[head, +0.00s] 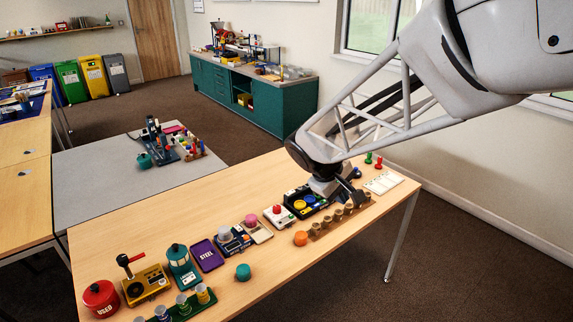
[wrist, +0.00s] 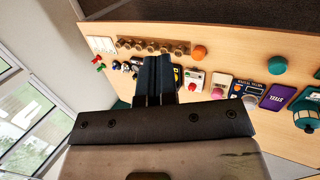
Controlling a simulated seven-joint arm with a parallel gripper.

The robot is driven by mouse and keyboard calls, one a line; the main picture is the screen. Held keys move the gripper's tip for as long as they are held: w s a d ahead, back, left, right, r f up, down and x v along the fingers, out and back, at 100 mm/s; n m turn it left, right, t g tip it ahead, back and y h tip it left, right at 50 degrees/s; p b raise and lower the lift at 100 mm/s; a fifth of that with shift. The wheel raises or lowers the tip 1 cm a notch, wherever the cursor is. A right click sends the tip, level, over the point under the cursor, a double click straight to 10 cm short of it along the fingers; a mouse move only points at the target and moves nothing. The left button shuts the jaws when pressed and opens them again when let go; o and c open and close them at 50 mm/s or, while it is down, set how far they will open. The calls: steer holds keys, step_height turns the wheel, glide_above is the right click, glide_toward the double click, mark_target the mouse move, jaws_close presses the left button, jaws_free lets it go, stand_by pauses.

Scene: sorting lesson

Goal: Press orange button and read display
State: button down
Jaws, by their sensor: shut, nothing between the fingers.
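A rounded orange piece (head: 301,238) sits alone on the wooden table near its front edge. It also shows in the wrist view (wrist: 199,52), to the right of the fingertips. Whether it is a button is unclear. A dark blue device (head: 234,240) with lettering stands further left; it may carry a display, but I cannot read one. My gripper (head: 357,198) is shut and empty above the table's right part, beyond and right of the orange piece and not touching it. In the wrist view my gripper (wrist: 153,62) hides part of the dark tray.
A red-topped white box (head: 270,220), a dark tray (head: 322,206) with yellow and blue rounds, and a row of brass pieces (head: 338,216) stand close by. A teal dome (head: 243,272) lies left. A white card (head: 384,183) lies right. Bare table shows along the front.

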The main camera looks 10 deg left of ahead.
steer(key=w+a+f+n+t+h, duration=0.1)
steer(key=w+a+f+n, duration=0.1)
steer(key=w+a+f, duration=0.35)
steer(key=w+a+f+n+t, duration=0.1)
steer(key=w+a+f+n, duration=0.2)
steer(key=a, duration=0.5)
steer(key=n+t, duration=0.2)
steer(key=n, duration=0.3)
glide_above(247, 238)
step_height(247, 238, down, 11)
steer(key=shift+a+r, duration=0.1)
steer(key=shift+f, duration=0.2)
steer(key=shift+f, duration=4.2)
steer(key=shift+f, duration=0.85)
steer(key=shift+r, duration=0.85)
